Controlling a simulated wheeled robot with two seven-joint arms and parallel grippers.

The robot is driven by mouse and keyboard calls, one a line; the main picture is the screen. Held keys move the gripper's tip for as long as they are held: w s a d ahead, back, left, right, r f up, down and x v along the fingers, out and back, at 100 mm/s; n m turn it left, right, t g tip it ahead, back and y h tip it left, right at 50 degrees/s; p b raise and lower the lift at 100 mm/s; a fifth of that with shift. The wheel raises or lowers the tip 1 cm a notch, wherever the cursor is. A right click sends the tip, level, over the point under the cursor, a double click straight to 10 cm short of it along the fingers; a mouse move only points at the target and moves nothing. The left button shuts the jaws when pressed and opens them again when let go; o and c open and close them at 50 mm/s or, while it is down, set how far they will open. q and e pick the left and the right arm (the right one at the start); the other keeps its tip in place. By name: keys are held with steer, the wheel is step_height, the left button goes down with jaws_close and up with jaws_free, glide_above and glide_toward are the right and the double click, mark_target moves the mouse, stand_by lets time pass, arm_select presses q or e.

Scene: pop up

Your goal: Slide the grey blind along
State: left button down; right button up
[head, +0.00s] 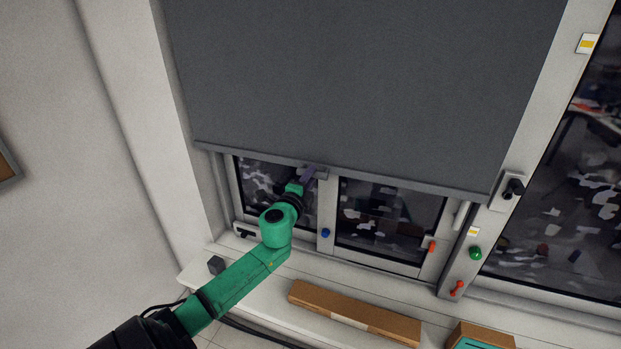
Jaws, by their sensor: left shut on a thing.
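The grey blind (360,75) hangs over the upper part of the window and covers most of it. Its bottom bar (400,180) runs across, slightly tilted in the picture, with window panes showing below it. My left gripper (314,172), on the green arm, is at the middle-left of the bottom bar and shut on the blind there. The fingertips are small and partly hidden against the bar. My right gripper does not show.
A window sill (250,272) runs below, with a long cardboard box (355,312) and another box (480,337) on it. A black handle (513,188) sits on the frame at right. Blue (325,233), green (475,253) and red (457,288) knobs stick out from the frame.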

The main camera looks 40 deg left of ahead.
arm_select(q)
step_height(320, 180, up, 4)
steer(key=p, duration=0.3)
steer(key=shift+r, duration=0.15)
step_height(320, 180, up, 16)
steer(key=p, duration=0.2)
steer(key=shift+r, duration=0.2)
steer(key=c, duration=0.6)
jaws_free()
steer(key=shift+s, duration=0.15)
stand_by(0.7)
